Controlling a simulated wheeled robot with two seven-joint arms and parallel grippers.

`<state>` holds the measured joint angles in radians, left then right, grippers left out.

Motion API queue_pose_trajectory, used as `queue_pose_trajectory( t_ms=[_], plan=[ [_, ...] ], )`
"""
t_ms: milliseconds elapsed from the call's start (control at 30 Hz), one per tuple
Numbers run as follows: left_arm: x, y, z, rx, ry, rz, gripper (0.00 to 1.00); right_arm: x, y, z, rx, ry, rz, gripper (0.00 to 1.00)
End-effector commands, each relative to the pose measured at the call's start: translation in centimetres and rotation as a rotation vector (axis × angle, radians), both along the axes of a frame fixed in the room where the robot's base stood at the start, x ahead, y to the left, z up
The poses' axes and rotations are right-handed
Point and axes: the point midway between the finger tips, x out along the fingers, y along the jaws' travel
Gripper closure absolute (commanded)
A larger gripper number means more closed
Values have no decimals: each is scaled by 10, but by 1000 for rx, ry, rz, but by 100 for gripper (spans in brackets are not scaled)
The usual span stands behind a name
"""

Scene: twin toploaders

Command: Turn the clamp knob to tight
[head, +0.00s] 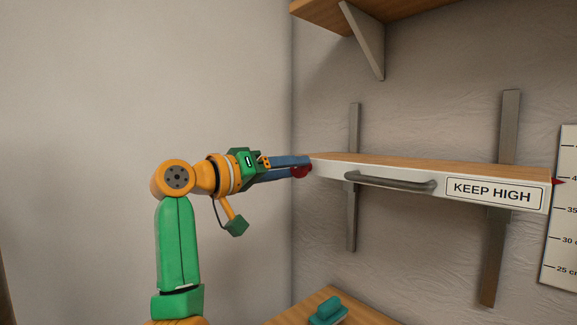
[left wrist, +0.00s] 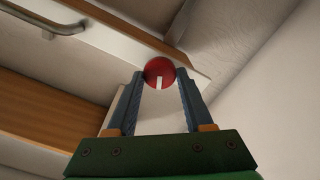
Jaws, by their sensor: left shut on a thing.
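The red clamp knob (head: 300,171) is at the left end of the white front edge of a shelf. In the left wrist view the knob (left wrist: 160,73) is a round red disc with a white line running from its middle toward the gripper. My left gripper (head: 304,167) reaches it from the left, with its blue fingers on either side of the knob. In the left wrist view the gripper (left wrist: 160,80) is shut on the knob. My right gripper is not in view.
The shelf (head: 392,178) carries a grey handle (head: 390,182) and a KEEP HIGH label (head: 492,193). Grey wall rails (head: 510,120) stand behind it. A height scale (head: 563,225) is at right. A wooden surface with a teal object (head: 327,311) is below. A higher shelf (head: 370,8) is above.

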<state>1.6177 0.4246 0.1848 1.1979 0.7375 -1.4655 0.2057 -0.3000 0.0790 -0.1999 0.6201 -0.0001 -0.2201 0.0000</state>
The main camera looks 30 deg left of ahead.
Motion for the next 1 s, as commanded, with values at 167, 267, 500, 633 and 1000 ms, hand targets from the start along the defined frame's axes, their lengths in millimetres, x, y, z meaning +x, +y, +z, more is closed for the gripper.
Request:
queue_pose_trajectory(
  t_ms=[167, 267, 500, 633, 1000],
  plan=[
    [-1, 0, 2, 114, -43, 2, 100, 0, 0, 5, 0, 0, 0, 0],
    [0, 0, 2, 167, -61, 2, 100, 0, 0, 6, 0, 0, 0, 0],
    [0, 0, 2, 249, -91, 3, 100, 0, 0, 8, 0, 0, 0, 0],
    [0, 0, 2, 270, -98, 2, 100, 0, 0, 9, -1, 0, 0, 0],
    [-1, 0, 1, 281, -102, 1, 100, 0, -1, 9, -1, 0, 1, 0]
  ],
)
